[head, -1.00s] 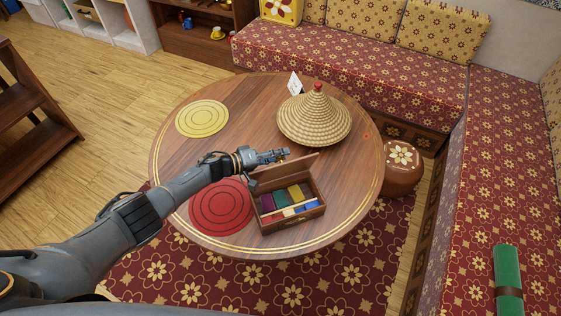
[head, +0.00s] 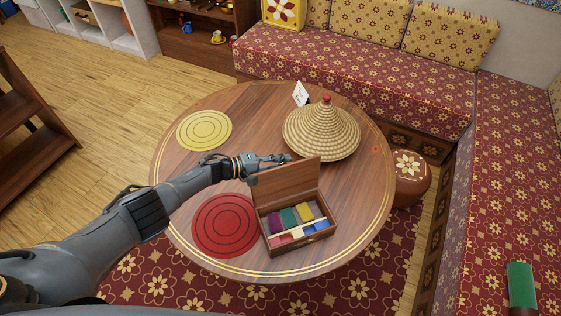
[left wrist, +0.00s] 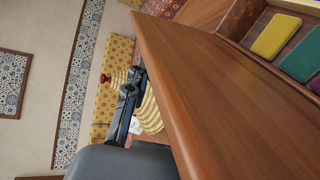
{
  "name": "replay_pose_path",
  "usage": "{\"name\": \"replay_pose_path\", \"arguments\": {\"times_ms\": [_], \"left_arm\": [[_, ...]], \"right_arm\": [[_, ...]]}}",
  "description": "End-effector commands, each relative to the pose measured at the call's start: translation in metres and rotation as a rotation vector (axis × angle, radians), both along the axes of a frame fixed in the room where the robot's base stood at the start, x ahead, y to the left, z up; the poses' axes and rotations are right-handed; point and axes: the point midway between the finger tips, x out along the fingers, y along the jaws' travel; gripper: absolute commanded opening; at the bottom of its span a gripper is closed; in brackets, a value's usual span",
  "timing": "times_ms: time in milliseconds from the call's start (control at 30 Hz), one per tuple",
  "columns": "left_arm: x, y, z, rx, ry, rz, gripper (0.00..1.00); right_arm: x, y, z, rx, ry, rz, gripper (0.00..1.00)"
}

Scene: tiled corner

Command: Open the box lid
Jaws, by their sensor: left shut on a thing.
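The wooden box (head: 300,238) stands on the round table, with its lid (head: 285,183) raised at the back and its inner face showing. Colored blocks lie inside in compartments, among them purple, green, yellow, blue and red ones. My left gripper (head: 276,159) is shut at the lid's upper edge, its tips partly hidden behind it. In the left wrist view the lid (left wrist: 225,95) crosses the picture close to the gripper's dark fingers (left wrist: 128,98), and a corner of the box shows at top right. My right gripper is not in view.
A woven cone-shaped cover (head: 321,130) and a small white card (head: 300,93) stand behind the box. A red mat (head: 225,225) lies left of it, a yellow mat (head: 204,130) further back. A stool (head: 410,178) stands beside the table (head: 180,180).

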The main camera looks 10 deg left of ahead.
Motion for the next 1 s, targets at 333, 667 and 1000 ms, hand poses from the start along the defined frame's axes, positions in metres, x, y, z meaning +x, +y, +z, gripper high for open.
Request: {"name": "replay_pose_path", "arguments": {"times_ms": [333, 667, 1000], "left_arm": [[-0.001, 0.000, -0.002, 0.001, 0.002, -0.001, 0.42], [-0.001, 0.000, -0.001, 0.001, 0.001, -0.001, 0.50], [-0.011, 0.020, 0.005, 0.003, 0.000, -0.001, 0.50]], "right_arm": [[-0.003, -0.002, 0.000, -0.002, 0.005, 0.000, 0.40], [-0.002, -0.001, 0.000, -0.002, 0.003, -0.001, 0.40], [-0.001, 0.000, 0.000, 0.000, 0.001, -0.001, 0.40]]}}
